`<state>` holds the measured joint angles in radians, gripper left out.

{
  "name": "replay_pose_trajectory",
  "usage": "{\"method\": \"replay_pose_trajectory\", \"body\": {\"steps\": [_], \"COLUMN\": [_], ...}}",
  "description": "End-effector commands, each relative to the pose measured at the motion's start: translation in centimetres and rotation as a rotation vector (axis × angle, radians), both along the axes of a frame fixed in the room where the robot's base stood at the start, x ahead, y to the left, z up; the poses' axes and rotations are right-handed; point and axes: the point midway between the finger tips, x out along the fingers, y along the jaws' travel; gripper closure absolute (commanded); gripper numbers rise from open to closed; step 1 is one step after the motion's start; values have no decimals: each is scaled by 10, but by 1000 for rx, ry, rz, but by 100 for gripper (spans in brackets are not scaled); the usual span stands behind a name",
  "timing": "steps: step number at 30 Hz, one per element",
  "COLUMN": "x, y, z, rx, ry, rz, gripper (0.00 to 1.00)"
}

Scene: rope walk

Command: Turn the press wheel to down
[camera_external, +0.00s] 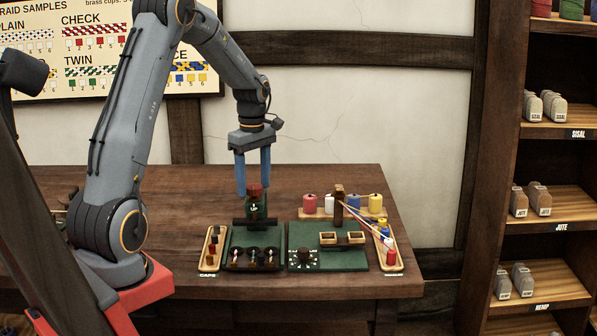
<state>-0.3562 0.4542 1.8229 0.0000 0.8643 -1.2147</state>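A dark green press-like post (257,212) with a red top (256,189) stands at the back of a green board on the bench. The red top may be the press wheel; its markings are too small to read. My gripper (253,186) points straight down with its two blue fingers apart. The fingertips are level with the red top, one on each side of it in the picture. I cannot tell whether they touch it. A black knob (305,258) with white marks around it sits on a second green board to the right.
A tray of small caps (211,262) lies left of the boards. Coloured spools (353,204) stand behind, near a wooden post (338,208) with strands running to a right-hand tray (395,262). Bare bench (150,185) lies at the back left.

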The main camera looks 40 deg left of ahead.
Motion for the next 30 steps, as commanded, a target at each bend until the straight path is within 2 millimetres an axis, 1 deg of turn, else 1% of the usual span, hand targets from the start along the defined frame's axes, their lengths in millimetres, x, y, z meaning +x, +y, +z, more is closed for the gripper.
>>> {"method": "replay_pose_trajectory", "body": {"steps": [1, 5, 6, 7, 14, 19, 23, 30], "x": [0, 0, 0, 0, 0, -1, -1, 0], "y": [0, 0, 0, 0, 0, 0, 0, 0], "z": [0, 0, 0, 0, 0, 1, 1, 2], "rx": [0, 0, 0, 0, 0, -1, -1, -1], "ry": [0, 0, 0, 0, 1, 2, 2, 1], "rz": [0, 0, 0, 0, -19, -83, -169, -384], "gripper": [53, 75, 82, 84, 84, 84, 84, 84]}}
